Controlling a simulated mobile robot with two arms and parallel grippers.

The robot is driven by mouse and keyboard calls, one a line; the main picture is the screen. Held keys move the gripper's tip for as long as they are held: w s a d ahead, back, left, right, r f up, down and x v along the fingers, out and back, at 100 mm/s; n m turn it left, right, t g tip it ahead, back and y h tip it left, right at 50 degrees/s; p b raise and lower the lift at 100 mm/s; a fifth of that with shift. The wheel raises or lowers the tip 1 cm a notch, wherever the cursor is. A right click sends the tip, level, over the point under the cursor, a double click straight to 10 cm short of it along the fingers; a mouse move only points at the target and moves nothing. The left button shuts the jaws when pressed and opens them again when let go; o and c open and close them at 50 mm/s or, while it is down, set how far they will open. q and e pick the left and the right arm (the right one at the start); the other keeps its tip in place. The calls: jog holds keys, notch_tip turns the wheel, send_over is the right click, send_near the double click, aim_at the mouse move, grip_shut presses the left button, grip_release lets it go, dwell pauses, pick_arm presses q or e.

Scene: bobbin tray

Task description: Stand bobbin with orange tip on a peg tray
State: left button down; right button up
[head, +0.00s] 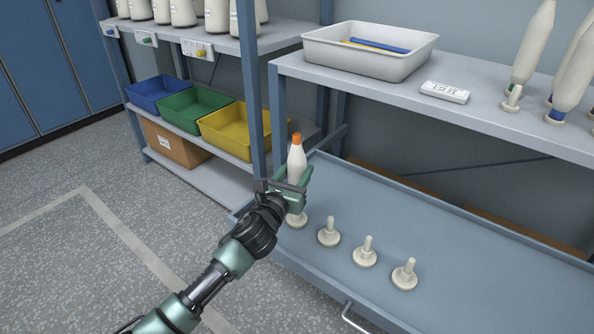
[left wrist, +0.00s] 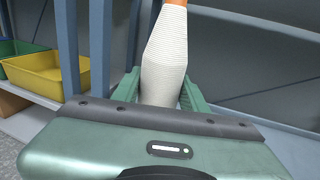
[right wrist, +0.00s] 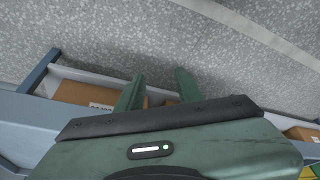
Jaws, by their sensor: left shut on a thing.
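The white bobbin (head: 296,160) with an orange tip (head: 296,138) stands upright in my left gripper (head: 293,178), at the tray's left end. The left wrist view also shows the bobbin (left wrist: 166,60) between both fingers. A leftmost peg base (head: 297,221) shows just under the gripper; whether the bobbin sits on that peg or hovers over it is hidden by the gripper. The blue-grey peg tray (head: 450,270) also bears bare pegs, such as the one at right (head: 404,274). My right gripper (right wrist: 160,85) is open and empty, pointing at the floor.
A shelf post (head: 250,90) rises close behind the left gripper. A shelf above the tray holds a white bin (head: 370,52), a label block (head: 445,92) and other bobbins (head: 533,45). Blue, green and yellow bins (head: 235,130) stand at left.

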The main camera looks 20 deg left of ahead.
pick_arm(q)
jog(key=shift+f, duration=0.35)
jog(key=shift+f+b, duration=0.25)
jog(key=shift+b, duration=0.2)
pick_arm(e)
jog(key=shift+w+a+r+t, duration=0.15)
jog(key=shift+w+a+t, duration=0.15)
jog(key=shift+w, duration=0.4)
jog(key=shift+w+a+r+t, duration=0.2)
jog(key=shift+w+t, duration=0.25)
jog(key=shift+w, duration=0.25)
jog(key=shift+w+a+r+t, duration=0.2)
jog(key=shift+w+t, duration=0.15)
jog(key=shift+w, duration=0.35)
pick_arm(q)
jog(key=shift+f+b, duration=0.35)
jog(key=shift+f, duration=0.15)
jog(key=c, duration=0.7)
grip_release()
pick_arm(e)
jog(key=w, duration=0.1)
jog(key=w+r+t, duration=0.1)
jog(key=w+a, duration=0.1)
jog(key=shift+w+r+t+y, duration=0.1)
jog(key=shift+r+t+y, duration=0.2)
jog(key=shift+y, duration=0.1)
jog(key=shift+f, duration=0.1)
